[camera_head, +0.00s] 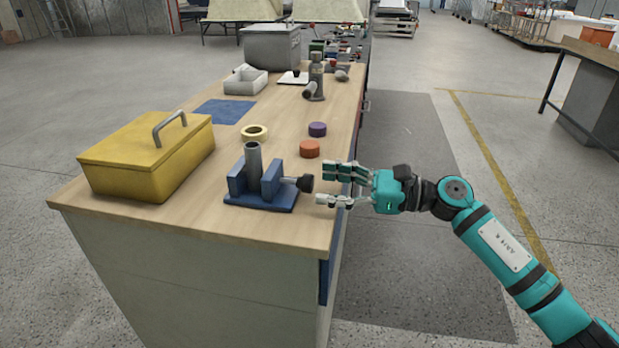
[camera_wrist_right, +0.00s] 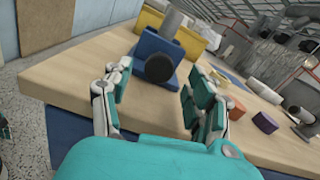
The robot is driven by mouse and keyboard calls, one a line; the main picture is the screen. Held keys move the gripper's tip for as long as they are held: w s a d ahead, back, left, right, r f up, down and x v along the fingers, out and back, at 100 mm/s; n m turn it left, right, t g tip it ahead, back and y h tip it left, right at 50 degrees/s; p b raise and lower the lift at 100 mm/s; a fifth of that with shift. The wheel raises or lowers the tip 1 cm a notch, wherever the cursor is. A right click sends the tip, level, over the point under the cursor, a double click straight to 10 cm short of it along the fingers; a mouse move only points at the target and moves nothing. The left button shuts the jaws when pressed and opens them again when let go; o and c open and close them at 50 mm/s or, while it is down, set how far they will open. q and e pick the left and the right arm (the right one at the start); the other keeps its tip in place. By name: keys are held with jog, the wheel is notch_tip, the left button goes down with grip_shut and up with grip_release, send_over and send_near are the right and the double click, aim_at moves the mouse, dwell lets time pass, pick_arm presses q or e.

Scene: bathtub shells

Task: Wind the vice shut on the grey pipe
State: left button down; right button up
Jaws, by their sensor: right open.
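A blue vice (camera_head: 262,192) stands near the front edge of the wooden bench. The grey pipe (camera_head: 253,160) stands upright between its jaws; I cannot tell whether both jaws touch it. The vice's black knob (camera_head: 305,184) sticks out to the right on a short screw. My right gripper (camera_head: 326,184) is open just right of the knob, fingers pointing at it. In the right wrist view, the knob (camera_wrist_right: 159,68) lies ahead between the spread fingers, apart from both, with the vice (camera_wrist_right: 158,45) and the pipe (camera_wrist_right: 171,22) behind it. My left gripper is not in view.
A yellow toolbox (camera_head: 147,152) stands left of the vice. The floor right of the bench is free.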

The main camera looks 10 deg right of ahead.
aim_at(313, 183)
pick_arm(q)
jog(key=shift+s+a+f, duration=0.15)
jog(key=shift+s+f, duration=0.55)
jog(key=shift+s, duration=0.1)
pick_arm(e)
jog(key=shift+x, duration=2.15)
jog(key=shift+c, duration=0.2)
jog(key=c, duration=1.1)
jog(key=shift+c, duration=0.2)
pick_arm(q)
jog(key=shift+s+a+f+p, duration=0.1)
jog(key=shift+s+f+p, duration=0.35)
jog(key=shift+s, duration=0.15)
pick_arm(e)
jog(key=shift+m, duration=0.8)
